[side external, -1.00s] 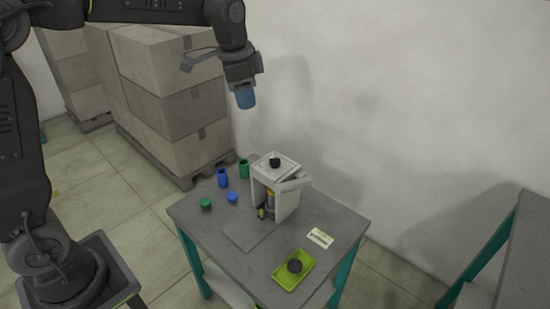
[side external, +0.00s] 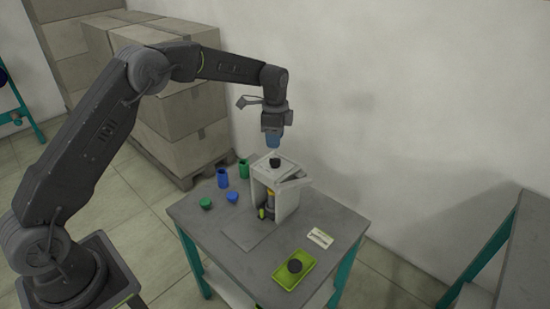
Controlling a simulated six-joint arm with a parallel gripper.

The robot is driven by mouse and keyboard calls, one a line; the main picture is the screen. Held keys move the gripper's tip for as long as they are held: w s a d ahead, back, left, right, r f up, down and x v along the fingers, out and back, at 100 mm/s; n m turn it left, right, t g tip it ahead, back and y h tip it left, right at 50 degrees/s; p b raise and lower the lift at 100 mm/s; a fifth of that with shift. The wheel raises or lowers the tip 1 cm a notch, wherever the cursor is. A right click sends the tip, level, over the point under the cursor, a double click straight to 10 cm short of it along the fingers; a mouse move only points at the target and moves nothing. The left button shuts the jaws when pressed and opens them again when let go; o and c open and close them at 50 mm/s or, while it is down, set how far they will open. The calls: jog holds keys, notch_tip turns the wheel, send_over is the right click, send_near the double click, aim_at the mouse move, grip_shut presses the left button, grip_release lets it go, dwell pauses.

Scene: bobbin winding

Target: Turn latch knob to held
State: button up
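The latch knob (side external: 275,162) is a small black knob on the flat white top of the winding unit (side external: 289,200). The unit is a white box, open at the front, with a yellow and dark part (side external: 269,203) inside. My gripper (side external: 273,143) points down, with blue at its tip, just above the knob. A small gap seems to show between tip and knob. The fingers are too small here to tell open from shut. The knob's marking cannot be read.
Blue (side external: 223,177) and green (side external: 244,168) cylinders and small green (side external: 206,203) and blue (side external: 232,197) caps are left of the unit. A lime tray (side external: 294,270) holds a dark disc. A white label (side external: 320,238) lies behind it. The table front is clear.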

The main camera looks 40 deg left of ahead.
aim_at(275, 162)
notch_tip(275, 162, down, 8)
jog(key=shift+r, duration=0.15)
dwell(0.3)
grip_shut()
